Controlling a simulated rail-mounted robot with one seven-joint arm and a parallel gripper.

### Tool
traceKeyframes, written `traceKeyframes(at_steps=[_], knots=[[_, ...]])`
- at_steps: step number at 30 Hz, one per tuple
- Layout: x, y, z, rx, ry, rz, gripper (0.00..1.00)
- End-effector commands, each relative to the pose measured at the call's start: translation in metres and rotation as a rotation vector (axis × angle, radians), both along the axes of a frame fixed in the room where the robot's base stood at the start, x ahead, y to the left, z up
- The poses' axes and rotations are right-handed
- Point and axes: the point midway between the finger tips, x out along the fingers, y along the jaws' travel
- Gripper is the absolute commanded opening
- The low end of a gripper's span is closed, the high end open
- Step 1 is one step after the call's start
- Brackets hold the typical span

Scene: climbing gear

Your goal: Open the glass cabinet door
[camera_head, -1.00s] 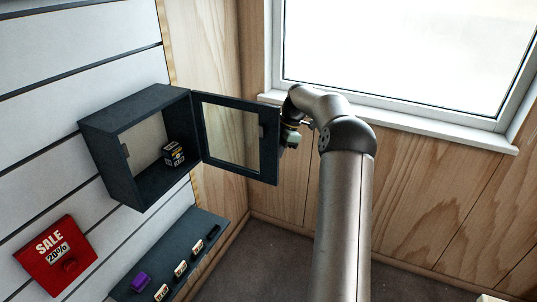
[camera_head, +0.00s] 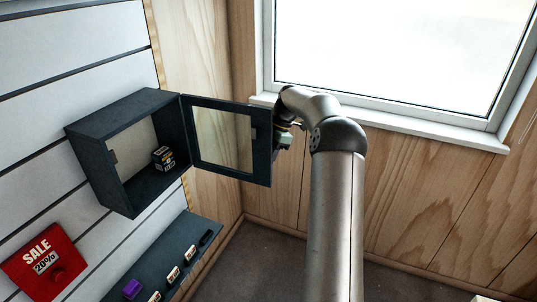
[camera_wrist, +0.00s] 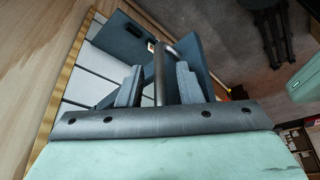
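The dark cabinet (camera_head: 97,130) is mounted on the slatted wall at left in the head view. Its framed glass door (camera_head: 262,165) stands swung wide out to the right of the box, and the interior is exposed. My gripper (camera_head: 284,136) is at the door's free right edge, partly hidden behind it. In the wrist view, the two fingers of my gripper (camera_wrist: 159,88) are apart, one on each side of a metal bar handle (camera_wrist: 164,62). A gap shows on the left of the bar; contact on the right cannot be told.
A small dark box (camera_head: 163,158) stands inside the cabinet. Below is a dark shelf (camera_head: 178,250) with several small items. A red sale sign (camera_head: 45,262) is at lower left. A window (camera_head: 395,60) and wood-panelled wall (camera_head: 410,205) lie behind my arm. Floor shows below.

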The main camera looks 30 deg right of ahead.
Motion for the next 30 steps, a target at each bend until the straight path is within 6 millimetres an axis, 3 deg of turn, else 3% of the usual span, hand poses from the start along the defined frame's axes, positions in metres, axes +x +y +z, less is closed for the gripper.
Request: traceKeyframes(at_steps=[7,21,26,30], knots=[[0.000,-0.010,0.021,-0.002,-0.004,-0.002,0.33],[-0.003,-0.050,0.126,-0.001,-0.002,-0.001,0.33],[-0.005,-0.060,0.151,0.000,-0.001,-0.001,0.33],[-0.005,-0.064,0.160,0.000,-0.001,0.000,0.33]])
